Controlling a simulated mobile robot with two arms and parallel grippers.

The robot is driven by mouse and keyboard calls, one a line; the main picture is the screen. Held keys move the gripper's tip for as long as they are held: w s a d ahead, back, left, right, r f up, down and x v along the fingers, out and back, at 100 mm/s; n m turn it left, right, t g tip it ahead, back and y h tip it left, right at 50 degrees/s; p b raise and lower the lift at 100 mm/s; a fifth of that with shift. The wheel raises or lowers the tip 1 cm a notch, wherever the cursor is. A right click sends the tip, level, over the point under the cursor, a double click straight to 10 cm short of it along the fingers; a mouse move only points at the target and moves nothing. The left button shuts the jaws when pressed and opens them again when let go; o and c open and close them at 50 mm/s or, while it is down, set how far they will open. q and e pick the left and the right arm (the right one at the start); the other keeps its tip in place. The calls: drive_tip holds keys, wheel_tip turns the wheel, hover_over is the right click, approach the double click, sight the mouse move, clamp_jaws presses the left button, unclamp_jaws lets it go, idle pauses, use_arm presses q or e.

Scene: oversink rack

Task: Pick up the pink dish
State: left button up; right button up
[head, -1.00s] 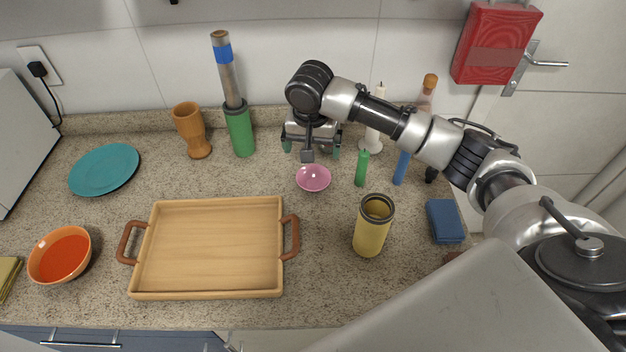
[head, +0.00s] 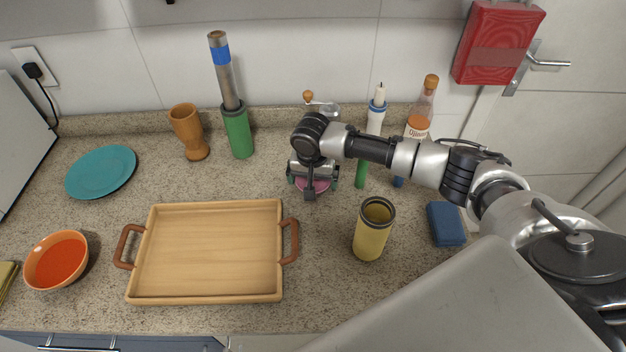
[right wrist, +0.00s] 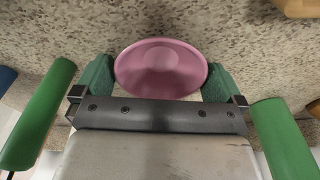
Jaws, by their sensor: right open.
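The pink dish (right wrist: 160,66) is a small round shallow bowl on the speckled counter. In the head view the pink dish (head: 318,185) is mostly hidden under my right gripper (head: 312,186). In the right wrist view my right gripper (right wrist: 160,82) is open, with a green finger pad close to each side of the dish. I cannot tell whether the pads touch it. My left gripper is not in view.
A yellow cup (head: 372,232) stands right and in front of the dish. A wooden tray (head: 140,285) with brown handles lies to the left. A green cylinder holder (head: 238,133), a wooden goblet (head: 190,130) and a bottle (head: 421,110) stand behind. A blue block (head: 445,223) lies right.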

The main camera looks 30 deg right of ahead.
drive_tip(key=shift+f, duration=0.3)
drive_tip(key=c, duration=0.6)
